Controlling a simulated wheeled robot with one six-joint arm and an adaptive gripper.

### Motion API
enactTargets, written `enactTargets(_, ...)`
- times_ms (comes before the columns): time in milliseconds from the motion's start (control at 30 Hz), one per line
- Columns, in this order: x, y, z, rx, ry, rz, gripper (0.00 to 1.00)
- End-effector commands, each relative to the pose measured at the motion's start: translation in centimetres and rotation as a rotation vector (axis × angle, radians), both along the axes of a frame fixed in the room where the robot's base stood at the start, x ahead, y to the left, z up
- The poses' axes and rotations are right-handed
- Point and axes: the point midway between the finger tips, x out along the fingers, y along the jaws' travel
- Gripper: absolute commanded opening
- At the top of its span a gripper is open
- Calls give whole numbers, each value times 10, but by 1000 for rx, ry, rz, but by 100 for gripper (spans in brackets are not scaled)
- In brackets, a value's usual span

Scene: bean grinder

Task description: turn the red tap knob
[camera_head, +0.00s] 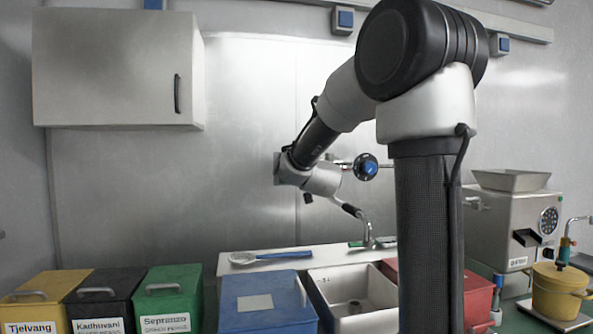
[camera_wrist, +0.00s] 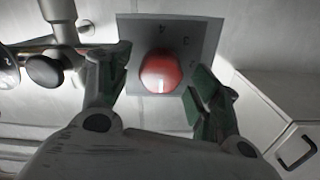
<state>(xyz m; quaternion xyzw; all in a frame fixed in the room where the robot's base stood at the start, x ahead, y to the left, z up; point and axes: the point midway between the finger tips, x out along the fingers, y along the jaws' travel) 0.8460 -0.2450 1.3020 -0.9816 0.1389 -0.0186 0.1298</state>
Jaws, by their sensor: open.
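The red tap knob (camera_wrist: 161,73) shows in the wrist view as a round red knob with a white mark at its lower edge. It sits on a square grey plate (camera_wrist: 203,40) with printed numerals. My gripper (camera_wrist: 161,78) is open, with one finger on each side of the knob and green pads on the inner faces. A gap shows between the knob and each finger; I cannot tell the depth between them. In the head view my wrist is near the back wall, and the knob is not visible there.
A wall cabinet (camera_head: 115,70) hangs at the left; its handle (camera_wrist: 295,150) shows in the wrist view. Pipes with a black knob (camera_wrist: 44,70) lie left of the plate. A blue valve knob (camera_head: 366,167) is on the wall. Bins, a sink (camera_head: 330,285) and a grinder (camera_head: 505,235) stand below.

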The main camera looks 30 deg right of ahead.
Motion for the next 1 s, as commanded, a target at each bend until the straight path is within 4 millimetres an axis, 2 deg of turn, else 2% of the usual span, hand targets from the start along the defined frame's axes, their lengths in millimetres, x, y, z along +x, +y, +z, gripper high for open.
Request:
enactTargets(100, 13, -4, 0, -1, 0, 0, 63)
enactTargets(200, 19, -5, 0, -1, 0, 0, 63)
enactTargets(467, 20, -5, 0, -1, 1, 1, 63)
enactTargets(700, 20, -5, 0, -1, 1, 1, 19)
enactTargets(1000, 19, -5, 0, -20, 7, 1, 17)
